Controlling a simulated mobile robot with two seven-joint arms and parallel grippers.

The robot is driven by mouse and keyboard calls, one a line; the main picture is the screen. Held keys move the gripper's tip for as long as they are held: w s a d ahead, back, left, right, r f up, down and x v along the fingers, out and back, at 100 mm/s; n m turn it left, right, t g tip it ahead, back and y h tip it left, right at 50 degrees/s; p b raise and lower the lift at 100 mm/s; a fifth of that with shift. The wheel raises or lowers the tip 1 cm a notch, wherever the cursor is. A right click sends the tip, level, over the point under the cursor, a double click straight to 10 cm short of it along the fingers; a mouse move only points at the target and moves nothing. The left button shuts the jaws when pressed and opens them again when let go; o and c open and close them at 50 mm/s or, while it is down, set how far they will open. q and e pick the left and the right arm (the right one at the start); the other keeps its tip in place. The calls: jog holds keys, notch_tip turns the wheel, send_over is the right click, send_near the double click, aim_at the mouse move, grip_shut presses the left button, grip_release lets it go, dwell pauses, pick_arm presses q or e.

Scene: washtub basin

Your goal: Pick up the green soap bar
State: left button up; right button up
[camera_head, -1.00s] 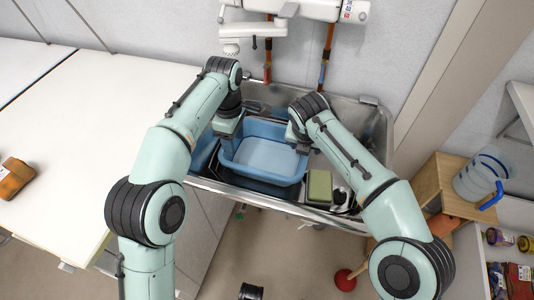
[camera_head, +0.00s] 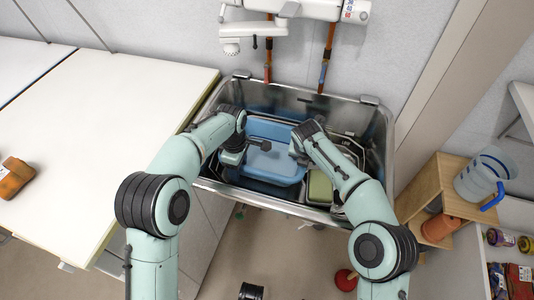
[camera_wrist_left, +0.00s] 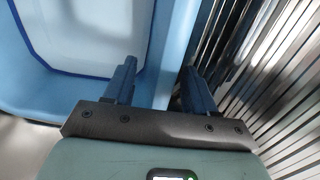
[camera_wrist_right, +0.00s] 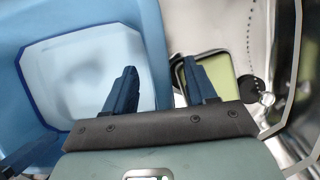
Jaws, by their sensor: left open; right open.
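A green rectangular block (camera_head: 319,187), the only green bar-like thing here, lies in the metal basin, right of the blue tub (camera_head: 285,178). In the right wrist view its green face (camera_wrist_right: 219,72) shows inside a dark rim, partly behind a finger. My right gripper (camera_wrist_right: 160,88) is open and empty above the tub's right wall, with one finger over the tub and the other over the near part of the green block. In the head view its fingers are mostly hidden by the arm. My left gripper (camera_head: 231,158) is open and empty over the tub's left wall (camera_wrist_left: 172,50).
The steel basin (camera_head: 365,112) encloses the tub, with its rim close around both arms. A tap and hose unit (camera_head: 290,12) hang on the wall behind. A white table (camera_head: 95,100) is at the left, a wooden shelf (camera_head: 425,195) at the right.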

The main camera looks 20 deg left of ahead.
pick_arm(q)
grip_shut()
pick_arm(e)
grip_shut()
pick_arm(q)
jog(key=shift+d, duration=0.1)
pick_arm(e)
jog(key=shift+a, duration=0.15)
dwell(0.9)
